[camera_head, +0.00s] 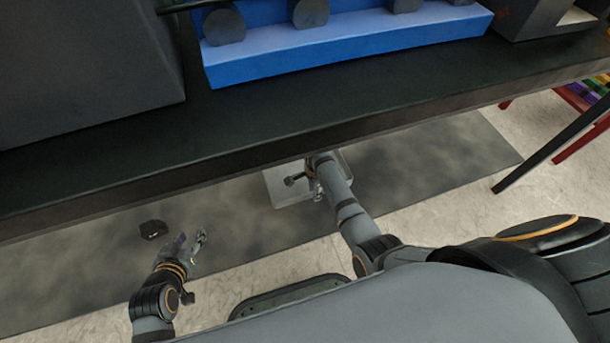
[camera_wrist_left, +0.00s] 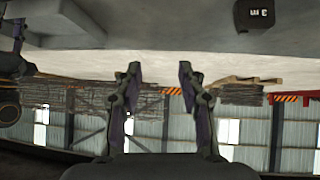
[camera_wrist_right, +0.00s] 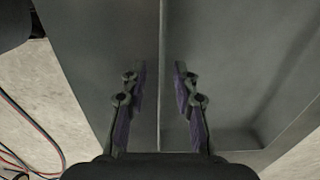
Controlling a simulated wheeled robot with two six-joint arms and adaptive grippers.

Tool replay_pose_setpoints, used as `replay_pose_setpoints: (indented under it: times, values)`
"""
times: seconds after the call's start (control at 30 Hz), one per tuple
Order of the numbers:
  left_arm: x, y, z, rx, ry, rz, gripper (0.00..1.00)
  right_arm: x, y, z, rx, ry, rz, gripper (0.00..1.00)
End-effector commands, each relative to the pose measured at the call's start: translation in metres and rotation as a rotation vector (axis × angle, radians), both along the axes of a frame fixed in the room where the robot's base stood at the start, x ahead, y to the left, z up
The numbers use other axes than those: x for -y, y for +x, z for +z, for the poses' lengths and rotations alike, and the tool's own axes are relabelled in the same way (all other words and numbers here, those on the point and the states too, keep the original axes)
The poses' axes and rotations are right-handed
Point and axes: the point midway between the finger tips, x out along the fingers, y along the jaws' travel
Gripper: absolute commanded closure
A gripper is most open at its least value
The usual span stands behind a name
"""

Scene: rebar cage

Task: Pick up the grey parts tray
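The grey parts tray (camera_head: 279,188) lies on the dark floor mat below the table's front edge. The table edge and my right arm hide part of it. My right gripper (camera_wrist_right: 160,68) is open above the tray. In the right wrist view its fingers stand either side of the tray's thin rim wall (camera_wrist_right: 162,30), with a gap on both sides. The tray's recessed floor (camera_wrist_right: 235,70) shows to the right. My left gripper (camera_head: 194,237) is open and empty, low and left of the tray; its parted fingers also show in the left wrist view (camera_wrist_left: 158,75).
A black tape measure (camera_head: 153,229) lies on the mat near my left gripper. The dark table (camera_head: 330,110) overhangs the mat and bears a blue rack (camera_head: 350,38) and a grey box. A red stool stands at right. Red and blue cables (camera_wrist_right: 35,125) lie left of the tray in the right wrist view.

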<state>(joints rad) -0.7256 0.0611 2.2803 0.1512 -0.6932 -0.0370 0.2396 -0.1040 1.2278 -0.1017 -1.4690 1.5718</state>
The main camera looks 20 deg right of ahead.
Motion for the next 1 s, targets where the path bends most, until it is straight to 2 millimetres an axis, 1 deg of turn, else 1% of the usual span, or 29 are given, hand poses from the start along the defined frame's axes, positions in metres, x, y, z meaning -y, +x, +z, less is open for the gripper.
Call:
replay_pose_setpoints:
  times: [0.03, 0.2, 0.3, 0.4, 0.5, 0.67, 0.7, 0.9, 1.0]
  values:
    - [-0.001, 0.009, 0.008, 0.047, 0.002, 0.003, 0.60, 0.000, 0.000, -0.003, 0.000, 0.000, 0.000, 0.71]
    - [-0.003, 0.035, 0.042, 0.207, 0.008, 0.013, 0.60, 0.000, 0.000, -0.010, 0.000, 0.000, 0.000, 0.71]
    - [-0.004, 0.046, 0.059, 0.281, 0.011, 0.017, 0.60, 0.000, 0.000, -0.013, 0.000, 0.000, 0.000, 0.71]
    - [-0.005, 0.052, 0.070, 0.327, 0.012, 0.020, 0.60, 0.000, 0.000, -0.015, 0.000, 0.000, 0.000, 0.71]
    - [-0.005, 0.054, 0.074, 0.343, 0.012, 0.021, 0.60, 0.000, 0.000, -0.015, 0.000, 0.000, 0.000, 0.71]
    - [-0.005, 0.054, 0.074, 0.344, 0.012, 0.021, 0.60, 0.000, 0.000, -0.015, 0.000, 0.000, 0.000, 0.71]
    - [-0.005, 0.054, 0.074, 0.343, 0.013, 0.020, 0.60, 0.000, 0.000, -0.015, 0.000, 0.000, 0.000, 0.72]
    - [-0.005, 0.054, 0.074, 0.342, 0.013, 0.020, 0.60, 0.000, 0.000, -0.015, 0.000, 0.000, 0.000, 0.99]
    - [-0.005, 0.054, 0.074, 0.342, 0.013, 0.020, 0.60, 0.000, 0.000, -0.015, 0.000, 0.000, 0.000, 1.00]
